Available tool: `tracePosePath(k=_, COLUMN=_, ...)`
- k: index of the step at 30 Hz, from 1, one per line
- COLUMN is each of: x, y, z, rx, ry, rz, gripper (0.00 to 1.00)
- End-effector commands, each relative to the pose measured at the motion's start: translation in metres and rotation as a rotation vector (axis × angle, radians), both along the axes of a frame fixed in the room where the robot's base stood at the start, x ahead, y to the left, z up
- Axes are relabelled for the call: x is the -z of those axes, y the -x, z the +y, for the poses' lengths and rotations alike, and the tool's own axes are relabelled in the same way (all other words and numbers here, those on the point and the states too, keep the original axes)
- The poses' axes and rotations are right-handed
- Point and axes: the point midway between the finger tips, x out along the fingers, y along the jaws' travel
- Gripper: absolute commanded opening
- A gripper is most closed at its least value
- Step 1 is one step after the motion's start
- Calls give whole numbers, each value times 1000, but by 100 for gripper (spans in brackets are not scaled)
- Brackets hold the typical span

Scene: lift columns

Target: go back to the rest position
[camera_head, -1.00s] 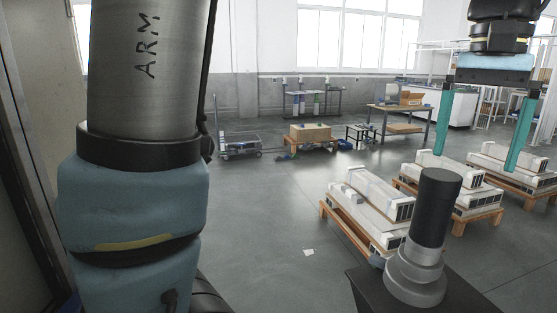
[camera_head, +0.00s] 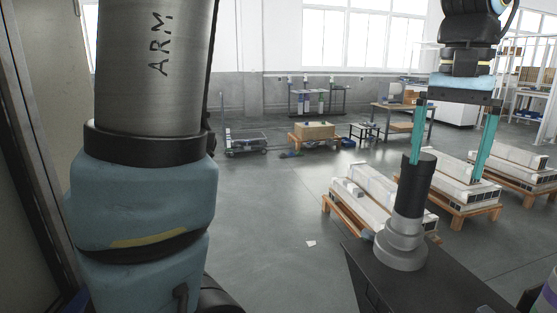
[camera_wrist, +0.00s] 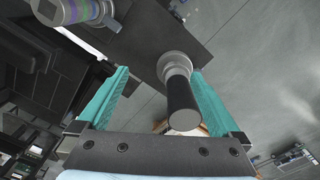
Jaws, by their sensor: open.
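My gripper (camera_head: 447,171) hangs at the upper right of the head view, fingers pointing down, open and empty. Its two teal fingers also show in the wrist view (camera_wrist: 160,72). A column with a black upper part and a grey stepped base (camera_head: 408,205) stands upright on a dark table (camera_head: 430,285). In the head view the left fingertip overlaps the column's top. In the wrist view the column (camera_wrist: 180,95) shows between the fingers, its black end towards the camera. I see no contact; the exact gap cannot be told.
Pallets with white boxed goods (camera_head: 465,180) stand on the floor behind the table. A second, striped cylinder (camera_wrist: 75,10) shows at the wrist view's top left. A trolley (camera_head: 246,147) and a workbench (camera_head: 400,125) are farther back. Grey floor left of the pallets is mostly clear.

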Motion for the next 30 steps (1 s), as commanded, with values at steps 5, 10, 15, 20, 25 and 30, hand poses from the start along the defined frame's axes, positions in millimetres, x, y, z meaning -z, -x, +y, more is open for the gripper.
tracePosePath(k=5, x=26, y=-32, z=28, rx=-69, ry=7, rz=-5, gripper=100)
tracePosePath(k=10, x=59, y=-67, z=71, rx=-160, ry=19, rz=-16, gripper=100)
tracePosePath(k=15, x=110, y=-104, z=152, rx=-307, ry=33, rz=-38, gripper=100)
tracePosePath(k=20, x=160, y=-112, z=245, rx=-469, ry=45, rz=-71, gripper=100)
tracePosePath(k=25, x=191, y=-98, z=308, rx=-582, ry=49, rz=-101, gripper=100)
tracePosePath(k=30, x=201, y=-90, z=328, rx=-621, ry=49, rz=-117, gripper=100)
